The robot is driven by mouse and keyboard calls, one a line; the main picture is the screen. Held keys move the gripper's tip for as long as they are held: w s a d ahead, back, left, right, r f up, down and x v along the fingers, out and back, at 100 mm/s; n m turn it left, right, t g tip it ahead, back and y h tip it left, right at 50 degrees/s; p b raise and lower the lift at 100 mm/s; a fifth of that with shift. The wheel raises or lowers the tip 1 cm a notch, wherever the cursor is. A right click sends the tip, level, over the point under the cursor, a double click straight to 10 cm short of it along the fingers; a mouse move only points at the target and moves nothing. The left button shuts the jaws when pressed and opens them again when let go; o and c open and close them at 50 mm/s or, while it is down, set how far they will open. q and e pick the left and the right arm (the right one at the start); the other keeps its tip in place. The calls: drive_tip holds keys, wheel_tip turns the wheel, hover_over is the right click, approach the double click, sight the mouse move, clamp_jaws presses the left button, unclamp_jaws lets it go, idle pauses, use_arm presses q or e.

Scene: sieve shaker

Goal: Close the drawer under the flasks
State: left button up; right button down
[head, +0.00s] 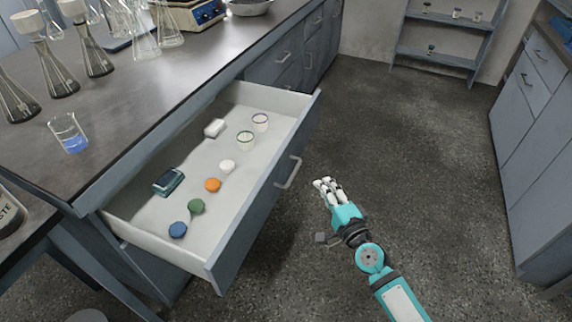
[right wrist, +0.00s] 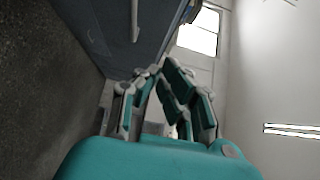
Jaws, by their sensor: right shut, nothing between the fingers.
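The drawer (head: 256,219) under the bench with the flasks (head: 52,65) is pulled far out in the head view. Its grey front carries a bar handle (head: 289,172). Inside lie several coloured caps, such as an orange one (head: 212,185), two small cups (head: 246,141), a white block (head: 214,128) and a dark green box (head: 168,181). My right gripper (head: 324,184) is shut and empty, just right of the drawer front and apart from the handle. In the right wrist view its fingers (right wrist: 155,72) meet, with a grey front and handle beyond. My left gripper is not in view.
The dark benchtop (head: 150,85) holds flasks and a beaker with blue liquid (head: 69,132). Closed drawers (head: 285,65) continue along the bench. A shelf (head: 437,48) stands at the back and a cabinet (head: 530,130) at the right. The floor between is clear.

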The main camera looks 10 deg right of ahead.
approach(288, 148)
drive_tip(key=d, duration=0.3)
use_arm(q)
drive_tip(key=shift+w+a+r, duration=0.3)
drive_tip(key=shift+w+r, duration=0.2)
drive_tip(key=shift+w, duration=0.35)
use_arm(e)
drive_tip(key=shift+w+a, duration=1)
drive_tip(key=shift+w, duration=0.2)
drive_tip(key=shift+w+a, duration=1.05)
drive_tip(key=shift+w, duration=0.1)
